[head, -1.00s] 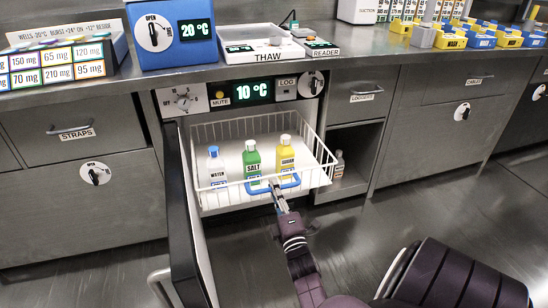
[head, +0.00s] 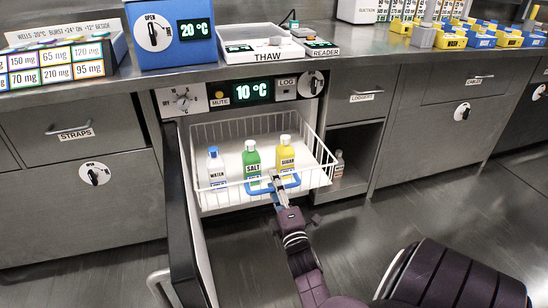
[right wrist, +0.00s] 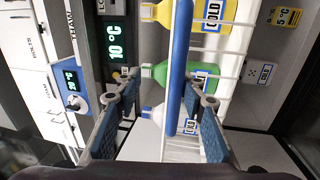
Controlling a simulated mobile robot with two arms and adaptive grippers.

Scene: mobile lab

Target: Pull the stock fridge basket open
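The white wire stock fridge basket (head: 322,178) is pulled out of the fridge opening under the 10 °C display. Its blue handle (head: 290,182) is on the front side. The basket holds a water bottle with a blue cap (head: 216,168), a green salt bottle (head: 251,160) and a yellow sugar bottle (head: 286,153). My right gripper (head: 276,186) is at the handle. In the right wrist view, its fingers (right wrist: 172,90) are spread, with the blue handle bar (right wrist: 179,50) between them and a gap on each side. My left gripper is not in view.
The fridge door (head: 186,215) stands open to the left of the basket. An open shelf recess with a small bottle (head: 338,165) is to the right. The counter (head: 400,52) runs above. The floor (head: 440,215) at the right is clear.

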